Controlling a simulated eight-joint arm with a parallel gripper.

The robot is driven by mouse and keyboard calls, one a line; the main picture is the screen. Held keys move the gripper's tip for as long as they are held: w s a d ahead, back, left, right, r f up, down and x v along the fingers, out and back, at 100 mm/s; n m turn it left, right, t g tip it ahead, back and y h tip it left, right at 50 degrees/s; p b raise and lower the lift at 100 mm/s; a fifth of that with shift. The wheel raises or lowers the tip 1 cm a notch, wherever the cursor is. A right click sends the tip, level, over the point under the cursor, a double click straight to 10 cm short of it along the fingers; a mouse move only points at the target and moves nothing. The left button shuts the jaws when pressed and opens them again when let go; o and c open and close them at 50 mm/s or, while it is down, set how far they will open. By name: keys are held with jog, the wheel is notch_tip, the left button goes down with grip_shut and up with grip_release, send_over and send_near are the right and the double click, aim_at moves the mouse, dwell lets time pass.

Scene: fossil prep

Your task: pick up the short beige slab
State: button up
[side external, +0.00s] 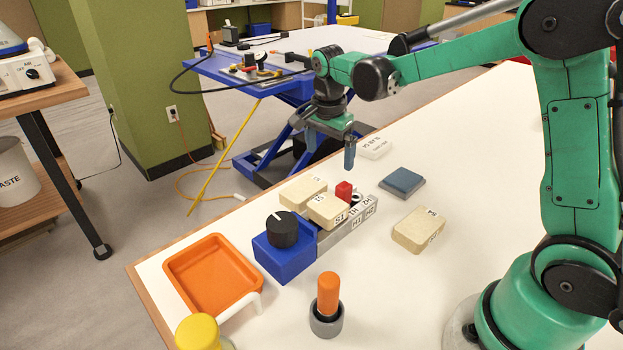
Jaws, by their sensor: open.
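Several beige, rounded slabs with black labels are in view. One (328,211) rests on top of the grey rail beside the blue block. A second (302,193) is just behind it. A third (419,230) lies flat on the white table to the right. A paler, whitish slab (375,149) lies further back. I cannot tell for certain which one is the short slab. My gripper (330,153) is open and empty, with its fingers pointing down. It hangs above the back of the table, beyond the rail and left of the pale slab.
The blue block (287,252) with a black knob and the grey labelled rail (352,228) hold a small red piece (344,191). A blue-grey slab (402,182), orange tray (213,276), orange-handled tool (328,296) and yellow-topped jar (198,332) stand around.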

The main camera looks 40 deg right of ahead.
jog(key=m+y, duration=0.1)
send_over(328, 204)
jog(key=shift+f+g, duration=0.1)
jog(key=shift+g, duration=0.3)
jog(key=shift+a+f, duration=0.1)
jog(key=shift+f, duration=2.65)
jog(key=c, duration=1.4)
